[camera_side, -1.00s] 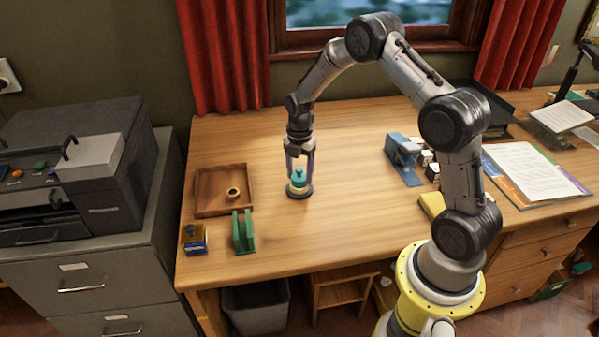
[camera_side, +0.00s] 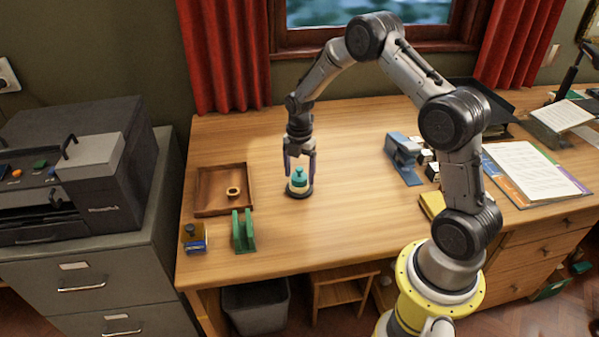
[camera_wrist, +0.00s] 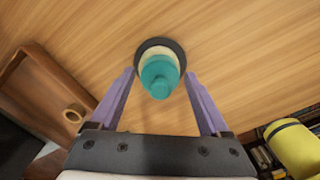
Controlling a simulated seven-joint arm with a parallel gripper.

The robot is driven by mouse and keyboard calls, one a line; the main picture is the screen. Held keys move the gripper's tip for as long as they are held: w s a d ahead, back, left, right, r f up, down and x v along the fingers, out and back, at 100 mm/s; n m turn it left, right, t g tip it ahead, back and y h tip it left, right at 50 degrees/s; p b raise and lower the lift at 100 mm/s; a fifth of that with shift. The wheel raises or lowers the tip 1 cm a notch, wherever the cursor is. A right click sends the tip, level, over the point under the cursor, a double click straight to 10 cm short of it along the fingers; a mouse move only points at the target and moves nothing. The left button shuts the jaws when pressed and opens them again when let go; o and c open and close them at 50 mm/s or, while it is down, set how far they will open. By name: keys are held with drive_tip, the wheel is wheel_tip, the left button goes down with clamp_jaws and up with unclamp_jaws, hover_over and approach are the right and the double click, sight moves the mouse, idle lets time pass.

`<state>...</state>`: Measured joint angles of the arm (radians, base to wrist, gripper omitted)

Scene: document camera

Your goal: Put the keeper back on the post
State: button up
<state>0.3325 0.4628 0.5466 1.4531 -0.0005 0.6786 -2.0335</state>
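A teal knobbed piece (camera_side: 299,178) sits on top of a cream disc (camera_side: 294,189) on a round dark base (camera_side: 302,195), standing on the desk. In the wrist view the teal piece (camera_wrist: 159,76) is seen from above, with the cream disc and dark base partly hidden under it. A small tan ring (camera_side: 233,193) lies in the wooden tray (camera_side: 207,213). My gripper (camera_side: 300,172) is open above the stack, its two purple fingers on either side of the teal piece and apart from it. Any post inside the stack is hidden. I cannot tell which piece is the keeper.
A green upright holder (camera_side: 243,232) and a small blue-and-yellow item (camera_side: 194,239) stand near the desk's front left. A blue device (camera_side: 402,160) and white blocks stand to the right, with papers (camera_side: 530,170) beyond. Bare desk lies around the stack.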

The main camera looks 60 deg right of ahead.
drive_tip(key=shift+r, duration=0.15)
idle(0.5)
drive_tip(key=shift+r, duration=0.9)
drive_tip(key=o, duration=0.3)
wheel_tip(320, 180, up, 14)
drive_tip(key=shift+f, duration=0.1)
drive_tip(key=shift+a, duration=0.1)
idle(0.4)
